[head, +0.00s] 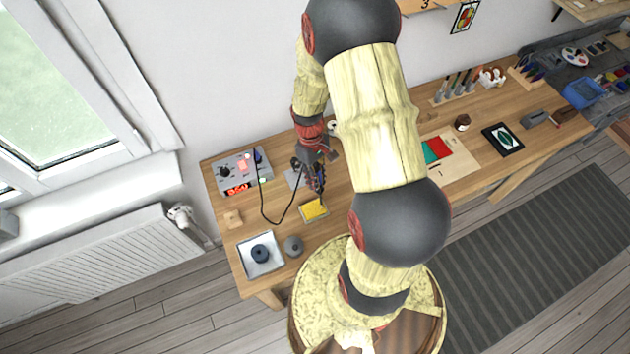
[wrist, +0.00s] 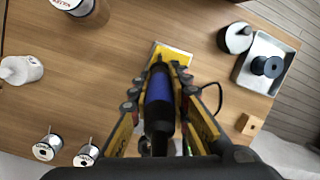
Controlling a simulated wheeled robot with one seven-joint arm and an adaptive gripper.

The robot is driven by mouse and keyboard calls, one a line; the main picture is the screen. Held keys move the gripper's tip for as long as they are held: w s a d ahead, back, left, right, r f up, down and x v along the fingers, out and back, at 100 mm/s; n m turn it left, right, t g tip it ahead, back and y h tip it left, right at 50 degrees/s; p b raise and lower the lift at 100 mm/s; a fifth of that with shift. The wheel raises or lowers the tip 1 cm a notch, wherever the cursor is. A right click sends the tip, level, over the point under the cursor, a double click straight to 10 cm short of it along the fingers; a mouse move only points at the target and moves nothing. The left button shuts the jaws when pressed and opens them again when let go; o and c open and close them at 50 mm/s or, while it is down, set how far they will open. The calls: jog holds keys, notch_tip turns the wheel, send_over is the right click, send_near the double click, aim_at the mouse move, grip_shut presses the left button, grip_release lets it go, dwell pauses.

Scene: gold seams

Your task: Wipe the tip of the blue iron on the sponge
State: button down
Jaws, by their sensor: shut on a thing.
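My gripper (head: 315,178) is shut on the blue iron (wrist: 159,88), which lies lengthwise between the fingers in the wrist view (wrist: 160,78). The iron has a blue grip and a dark rear end, and its tip points away from my wrist. The yellow sponge (head: 313,210) lies on the wooden bench just below my gripper in the head view. In the wrist view the sponge (wrist: 178,55) is at the iron's front end, partly hidden by the iron and fingers. The tip overlaps the sponge in the picture; I cannot tell whether they touch.
A dark cable runs from the grey station with a red display (head: 238,172). A white tray (head: 275,266) with a dark round part, a grey round object (head: 293,246) and a wooden block (head: 232,218) stand nearby. Small spools (wrist: 87,154) and a white bottle (wrist: 22,70) stand left in the wrist view.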

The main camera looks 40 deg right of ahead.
aim_at(317, 172)
jog(key=shift+r, duration=0.1)
jog(key=shift+s+p+v, duration=0.2)
jog(key=shift+p+v, duration=0.55)
jog(key=shift+v, duration=0.2)
jog(key=shift+s+p+v, duration=0.25)
jog(key=shift+p+v, duration=0.5)
jog(key=shift+v, duration=0.2)
jog(key=shift+s+p+v, duration=0.2)
jog(key=shift+p+v, duration=0.55)
jog(key=shift+v, duration=0.2)
jog(key=shift+a+r, duration=0.15)
jog(key=shift+a, duration=0.1)
